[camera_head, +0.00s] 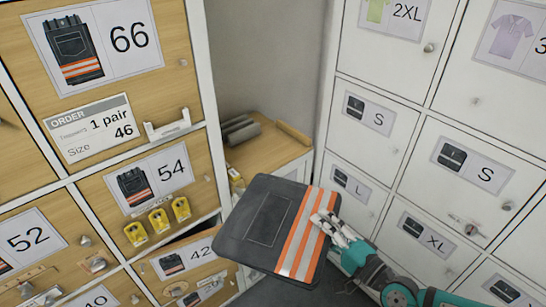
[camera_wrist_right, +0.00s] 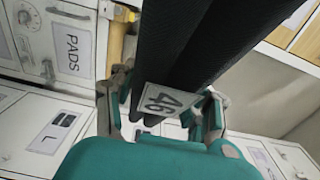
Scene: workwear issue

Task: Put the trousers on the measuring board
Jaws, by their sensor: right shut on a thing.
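The folded dark grey trousers (camera_head: 255,222) with orange and silver bands hang in front of the lockers in the head view. My right gripper (camera_head: 326,222) is shut on their banded edge at the right. In the right wrist view the trousers (camera_wrist_right: 188,45) stand between the fingers of the gripper (camera_wrist_right: 165,108), and a white tag on them reads 46. No measuring board can be made out for certain; a wooden top (camera_head: 262,152) with a raised strip shows behind the trousers, partly hidden by them. My left gripper is not in view.
Wooden lockers with size cards stand at the left; an order card (camera_head: 95,128) reads 1 pair, size 46. White lockers (camera_head: 425,205) stand at the right. Dark grey rolls (camera_head: 240,131) lie on the wooden top.

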